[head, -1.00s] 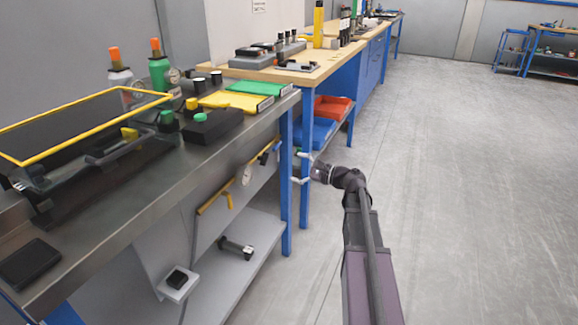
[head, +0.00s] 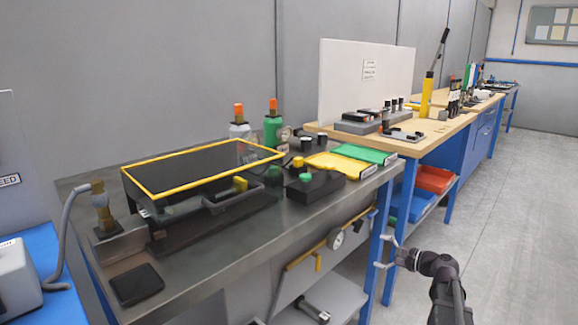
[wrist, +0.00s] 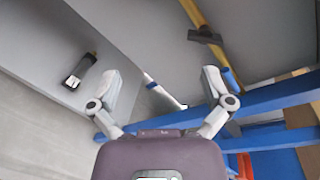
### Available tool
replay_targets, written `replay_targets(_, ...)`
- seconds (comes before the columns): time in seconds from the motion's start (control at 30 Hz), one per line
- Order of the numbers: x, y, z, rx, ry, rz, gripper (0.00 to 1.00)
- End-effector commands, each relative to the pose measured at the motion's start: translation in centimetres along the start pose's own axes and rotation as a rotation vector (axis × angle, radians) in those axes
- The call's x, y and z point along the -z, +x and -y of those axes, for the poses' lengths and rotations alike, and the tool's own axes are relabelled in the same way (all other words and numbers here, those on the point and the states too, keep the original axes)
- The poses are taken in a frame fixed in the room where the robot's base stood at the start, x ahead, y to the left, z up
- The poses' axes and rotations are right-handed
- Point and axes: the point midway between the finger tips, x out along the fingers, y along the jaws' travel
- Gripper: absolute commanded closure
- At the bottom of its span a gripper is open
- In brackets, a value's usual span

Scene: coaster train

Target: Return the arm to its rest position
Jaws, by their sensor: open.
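My arm (head: 447,290) shows at the lower right of the head view, bent at the wrist. My gripper (head: 388,254) at its end is beside a blue bench leg, at the right end of the metal-topped bench (head: 240,243). In the wrist view my gripper (wrist: 165,88) has its two fingers spread wide apart. Nothing is held between them. Whether a finger touches the bench leg cannot be told.
A wooden-topped bench (head: 412,148) with red (head: 435,179) and blue bins stands behind. A gauge (head: 335,238) and yellow bar (head: 318,262) are on the near bench's front. The right floor (head: 490,235) is clear.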

Motion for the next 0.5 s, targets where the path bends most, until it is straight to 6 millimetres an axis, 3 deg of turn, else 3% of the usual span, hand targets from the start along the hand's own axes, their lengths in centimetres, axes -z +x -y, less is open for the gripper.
replay_targets(0.2,-2.6,3.0,-6.4,-0.259,-0.201,-0.041,0.0)
replay_targets(0.5,-5.3,4.3,-14.9,-0.652,-0.509,-0.058,0.0)
